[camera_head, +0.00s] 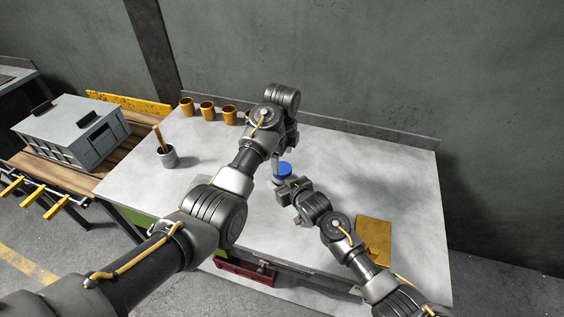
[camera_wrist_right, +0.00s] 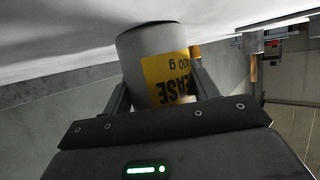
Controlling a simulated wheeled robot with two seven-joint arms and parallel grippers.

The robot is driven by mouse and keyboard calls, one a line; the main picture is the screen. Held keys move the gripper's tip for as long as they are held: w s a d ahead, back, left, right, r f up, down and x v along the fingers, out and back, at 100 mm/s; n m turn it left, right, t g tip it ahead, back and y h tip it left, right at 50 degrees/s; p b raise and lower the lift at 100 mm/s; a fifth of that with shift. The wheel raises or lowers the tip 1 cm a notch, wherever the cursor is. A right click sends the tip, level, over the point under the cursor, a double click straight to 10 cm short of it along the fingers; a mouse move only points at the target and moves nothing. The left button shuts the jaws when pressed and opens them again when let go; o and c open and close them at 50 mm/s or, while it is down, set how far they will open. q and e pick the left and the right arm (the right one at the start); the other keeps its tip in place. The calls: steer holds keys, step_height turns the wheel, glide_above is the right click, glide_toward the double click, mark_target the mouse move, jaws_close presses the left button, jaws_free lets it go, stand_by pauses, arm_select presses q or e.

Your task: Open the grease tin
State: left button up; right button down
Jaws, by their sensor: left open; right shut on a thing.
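The grease tin shows in the head view as a blue lid (camera_head: 285,168) near the middle of the table. In the right wrist view the grey tin (camera_wrist_right: 141,46) with a yellow label sits between my right fingers (camera_wrist_right: 160,92). My right gripper (camera_head: 283,187) is shut on the tin from the near side. My left gripper (camera_head: 277,163) is open and points down beside the blue lid; whether it touches is unclear.
Several yellow-brown cups (camera_head: 207,110) stand along the table's back edge. A grey cup (camera_head: 167,157) holding a wooden-handled tool stands at the left. A yellow-brown sheet (camera_head: 374,240) lies at the right front. The right back of the table (camera_head: 390,175) is clear.

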steer(key=shift+f, duration=0.1)
steer(key=shift+c, duration=1.6)
jaws_free()
